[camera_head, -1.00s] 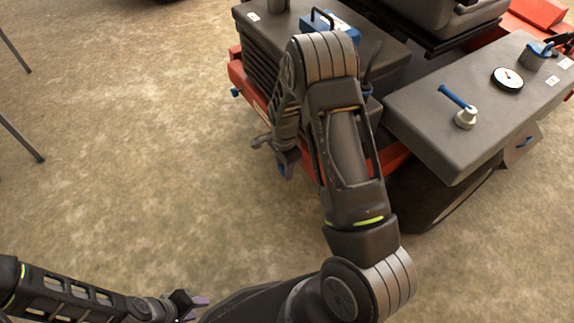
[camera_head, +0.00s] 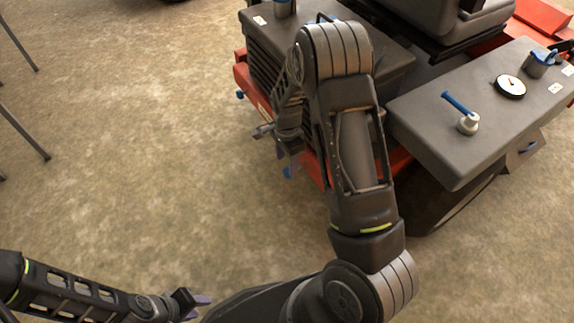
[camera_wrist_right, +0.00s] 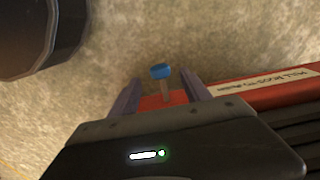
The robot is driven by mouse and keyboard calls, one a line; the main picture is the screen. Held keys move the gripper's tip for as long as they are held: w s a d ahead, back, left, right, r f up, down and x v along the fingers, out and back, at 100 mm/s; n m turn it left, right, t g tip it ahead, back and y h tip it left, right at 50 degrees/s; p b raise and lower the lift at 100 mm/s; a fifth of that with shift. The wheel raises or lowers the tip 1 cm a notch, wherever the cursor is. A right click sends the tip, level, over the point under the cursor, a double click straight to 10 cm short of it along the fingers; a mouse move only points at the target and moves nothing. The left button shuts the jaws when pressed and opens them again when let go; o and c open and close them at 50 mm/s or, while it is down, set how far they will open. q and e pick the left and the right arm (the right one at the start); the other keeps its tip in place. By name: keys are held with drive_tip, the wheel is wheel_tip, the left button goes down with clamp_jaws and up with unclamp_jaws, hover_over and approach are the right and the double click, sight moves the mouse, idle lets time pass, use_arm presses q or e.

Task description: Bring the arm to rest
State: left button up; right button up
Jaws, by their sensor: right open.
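My right arm reaches out over the near side of a red and grey machine (camera_head: 425,105). My right gripper (camera_head: 287,163) hangs low beside the machine's red edge, partly hidden by my own arm. In the right wrist view, its two purple fingers (camera_wrist_right: 157,93) are open and apart.
The grey fender (camera_head: 430,125) carries a blue-handled lever (camera_head: 458,105), a round gauge (camera_head: 510,86) and a blue-topped cap (camera_head: 541,60). A wheel shows beneath the fender. Thin dark legs (camera_head: 25,132) stand at the far left.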

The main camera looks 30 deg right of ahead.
wheel_tip(320, 180, up, 2)
drive_tip(key=shift+r, duration=0.15)
idle(0.6)
